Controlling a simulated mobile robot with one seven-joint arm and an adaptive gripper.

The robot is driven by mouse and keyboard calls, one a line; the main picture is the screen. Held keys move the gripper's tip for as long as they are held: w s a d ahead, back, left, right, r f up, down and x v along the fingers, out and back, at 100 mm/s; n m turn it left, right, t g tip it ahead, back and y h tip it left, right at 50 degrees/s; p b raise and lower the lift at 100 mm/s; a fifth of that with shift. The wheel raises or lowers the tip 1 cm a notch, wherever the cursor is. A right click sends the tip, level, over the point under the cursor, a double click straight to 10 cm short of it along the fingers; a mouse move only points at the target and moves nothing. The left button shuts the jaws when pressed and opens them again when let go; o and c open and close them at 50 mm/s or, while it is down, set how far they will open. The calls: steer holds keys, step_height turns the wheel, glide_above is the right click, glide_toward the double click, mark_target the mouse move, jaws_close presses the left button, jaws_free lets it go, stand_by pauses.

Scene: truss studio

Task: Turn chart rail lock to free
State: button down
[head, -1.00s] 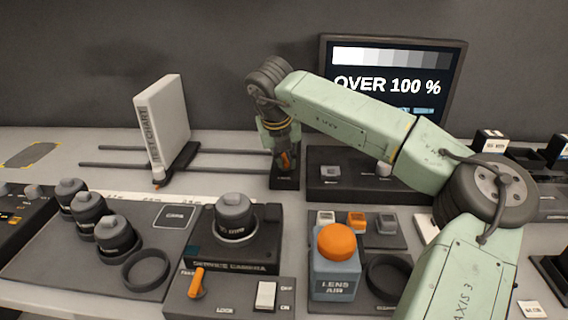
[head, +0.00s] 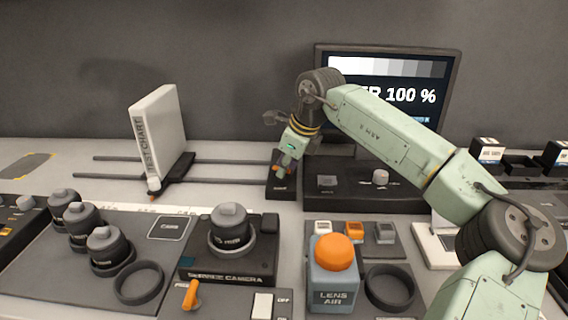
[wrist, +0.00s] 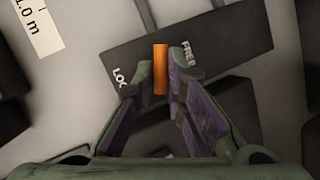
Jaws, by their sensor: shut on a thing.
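The chart rail lock is a dark plate (wrist: 235,38) with an orange lever (wrist: 160,68), LOCK lettered to the lever's left and FREE to its right in the wrist view. The lever stands between the two words. My gripper (wrist: 156,76) is shut on the lever, one finger on each side. In the head view my gripper (head: 283,164) reaches down, tilted, to the plate (head: 283,188) at the right end of the rails; it hides most of the lever there. The white test chart (head: 158,130) stands upright on its dark carriage at the left of the rails.
The monitor (head: 448,92) stands behind my arm. A dark knob box (head: 345,190) sits just right of the lock. The service camera (head: 232,262) and the orange-topped lens air bottle (head: 333,285) stand in front. Bare tabletop lies around the rails.

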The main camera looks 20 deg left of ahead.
steer(key=shift+w+n+g+y+p, duration=0.15)
steer(key=shift+n+g+p, duration=0.4)
steer(key=shift+n, duration=0.55)
steer(key=shift+w+n+g+y+p, duration=0.1)
steer(key=shift+n+g+y+p, duration=0.2)
steer(key=shift+n+p, duration=0.55)
steer(key=shift+n, duration=0.35)
steer(key=c, duration=1.6)
jaws_free()
steer(key=shift+c, duration=0.2)
steer(key=shift+r, duration=0.1)
steer(key=w+v, duration=0.1)
steer(key=v, duration=1)
steer(key=shift+s+d+r, duration=0.2)
steer(key=shift+s+r, duration=0.2)
steer(key=shift+s, duration=0.15)
